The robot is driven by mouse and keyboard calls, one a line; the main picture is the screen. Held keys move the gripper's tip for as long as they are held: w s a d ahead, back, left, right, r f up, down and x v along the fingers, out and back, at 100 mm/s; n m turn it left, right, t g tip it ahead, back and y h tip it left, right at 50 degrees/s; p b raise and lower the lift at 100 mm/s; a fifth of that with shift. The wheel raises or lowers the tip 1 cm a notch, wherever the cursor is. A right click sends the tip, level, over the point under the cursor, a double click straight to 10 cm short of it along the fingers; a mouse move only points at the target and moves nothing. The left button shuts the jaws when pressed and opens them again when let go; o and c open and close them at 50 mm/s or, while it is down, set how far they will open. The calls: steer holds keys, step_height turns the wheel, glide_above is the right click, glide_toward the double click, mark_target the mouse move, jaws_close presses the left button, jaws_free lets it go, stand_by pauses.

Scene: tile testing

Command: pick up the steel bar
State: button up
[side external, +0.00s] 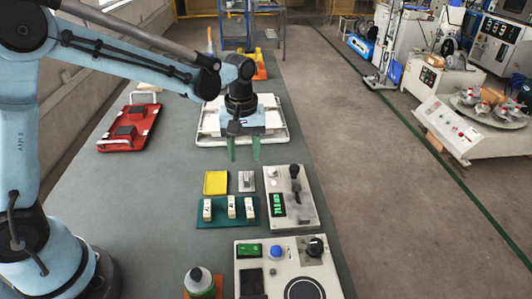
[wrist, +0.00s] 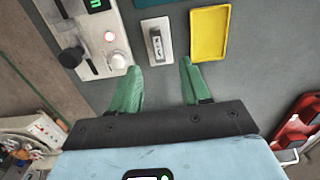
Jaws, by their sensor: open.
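A small silver-grey metal piece (side external: 247,181), which looks like the steel bar, lies on the grey table beside a yellow tray. In the wrist view this metal piece (wrist: 157,41) has a dark marked strip along its middle and lies just beyond the fingertips, roughly between their lines. My gripper (side external: 243,157) points down with its two green fingers apart, above the table and on the far side of the metal piece. In the wrist view my gripper (wrist: 161,70) is open with nothing between the fingers.
The yellow tray (side external: 215,183) and a teal tray with white tiles (side external: 200,222) lie close by. A control box with a lever (side external: 305,205) stands right of the metal piece. A white tray (side external: 205,135) is behind my gripper; a red case (side external: 130,130) is left.

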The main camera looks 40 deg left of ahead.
mark_target(246, 176)
steer(key=shift+s+d+f, duration=0.1)
steer(key=shift+f, duration=1.5)
steer(key=shift+d+f, duration=0.1)
steer(key=shift+f, duration=1.45)
jaws_close()
